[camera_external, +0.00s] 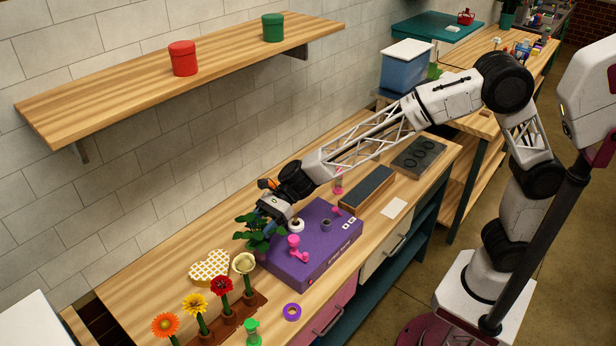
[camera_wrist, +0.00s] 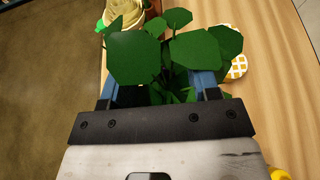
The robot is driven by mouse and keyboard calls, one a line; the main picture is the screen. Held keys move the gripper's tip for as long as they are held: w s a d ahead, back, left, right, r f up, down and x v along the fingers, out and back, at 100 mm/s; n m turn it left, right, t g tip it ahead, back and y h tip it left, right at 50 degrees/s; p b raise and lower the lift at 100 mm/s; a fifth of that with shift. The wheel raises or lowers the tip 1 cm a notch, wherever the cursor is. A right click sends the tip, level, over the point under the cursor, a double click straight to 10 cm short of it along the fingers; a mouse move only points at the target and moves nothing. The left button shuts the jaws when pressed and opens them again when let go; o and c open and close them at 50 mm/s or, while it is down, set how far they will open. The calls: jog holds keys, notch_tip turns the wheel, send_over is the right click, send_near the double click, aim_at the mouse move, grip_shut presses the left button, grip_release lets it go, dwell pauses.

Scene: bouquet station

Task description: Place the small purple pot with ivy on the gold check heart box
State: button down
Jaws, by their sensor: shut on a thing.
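My gripper (camera_external: 267,212) is shut on the ivy pot near the left edge of the purple box. The green ivy leaves (camera_external: 257,232) spread out below and left of my fingers; they also fill the middle of the wrist view (camera_wrist: 165,50). The leaves and fingers hide the small purple pot itself. The gold check heart box (camera_external: 210,267), with a gold and white checked top, lies on the table to the lower left of my gripper. Part of it shows right of the leaves in the wrist view (camera_wrist: 238,66).
A purple box (camera_external: 318,262) with pink pieces and small pots on it stands to the right. A wooden stand (camera_external: 245,307) holds several flowers close to the heart box. A purple tape ring (camera_external: 292,312) and a green bottle (camera_external: 252,333) are at the front.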

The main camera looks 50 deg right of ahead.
jog(key=w+a+f, duration=0.1)
jog(key=w+a, duration=1)
jog(key=shift+w+f, duration=0.2)
jog(key=shift+w, duration=0.05)
dwell(0.6)
jog(key=shift+a, duration=0.1)
jog(key=shift+f, duration=0.1)
jog(key=shift+f, duration=1.8)
jog(key=shift+c, duration=1.8)
grip_release()
